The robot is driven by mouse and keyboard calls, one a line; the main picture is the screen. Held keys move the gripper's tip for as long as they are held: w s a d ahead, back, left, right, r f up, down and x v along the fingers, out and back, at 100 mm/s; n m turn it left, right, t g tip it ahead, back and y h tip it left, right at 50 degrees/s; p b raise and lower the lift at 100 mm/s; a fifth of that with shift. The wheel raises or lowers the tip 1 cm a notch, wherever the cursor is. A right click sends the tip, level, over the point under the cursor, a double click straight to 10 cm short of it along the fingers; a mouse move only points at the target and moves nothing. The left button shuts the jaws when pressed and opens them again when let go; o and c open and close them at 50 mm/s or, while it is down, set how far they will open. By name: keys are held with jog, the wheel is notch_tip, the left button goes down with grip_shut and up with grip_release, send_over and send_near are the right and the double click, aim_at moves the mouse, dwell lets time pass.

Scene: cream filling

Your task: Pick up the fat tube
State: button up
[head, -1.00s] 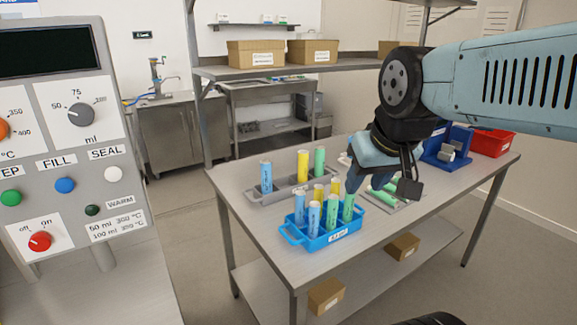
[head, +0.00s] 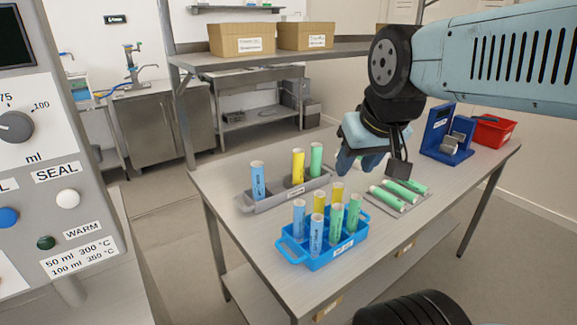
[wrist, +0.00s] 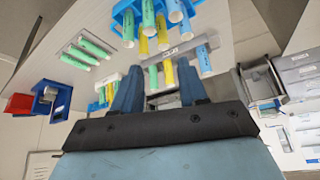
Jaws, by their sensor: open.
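Upright blue, yellow and green tubes stand in a grey rack: a blue one (head: 258,181), a yellow one (head: 298,166) and a green one (head: 316,160). Several slimmer-looking blue, yellow and green tubes stand in a blue rack (head: 343,247) in front. Several green tubes (head: 394,197) lie flat on a tray to the right. I cannot tell for sure which is the fat tube. My gripper (head: 359,160) is open and empty above the table, behind the blue rack and right of the grey rack (head: 268,201). In the wrist view the open fingers (wrist: 158,90) show tubes beyond them.
A blue stand (head: 446,140) and a red bin (head: 487,130) are at the table's far right. A shelf with cardboard boxes (head: 242,39) is behind. A control panel (head: 30,180) stands at the left. The table's front right is bare.

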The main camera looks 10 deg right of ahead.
jog(key=shift+d, duration=0.2)
jog(key=o, duration=0.3)
jog(key=shift+w+r, duration=0.1)
jog(key=shift+w, duration=0.1)
jog(key=shift+o, duration=1.3)
jog(key=w+m, duration=0.1)
jog(key=w, duration=0.5)
jog(key=shift+w+d+r+m+g+h, duration=0.15)
jog(key=shift+w+r+m+g+h, duration=0.15)
jog(key=shift+w+r+m, duration=0.15)
jog(key=m+g+h, duration=0.1)
jog(key=m+h, duration=0.1)
jog(key=m, duration=0.3)
send_over(299, 161)
jog(key=s+a, duration=0.2)
notch_tip(299, 161, down, 9)
jog(key=shift+x, duration=7.05)
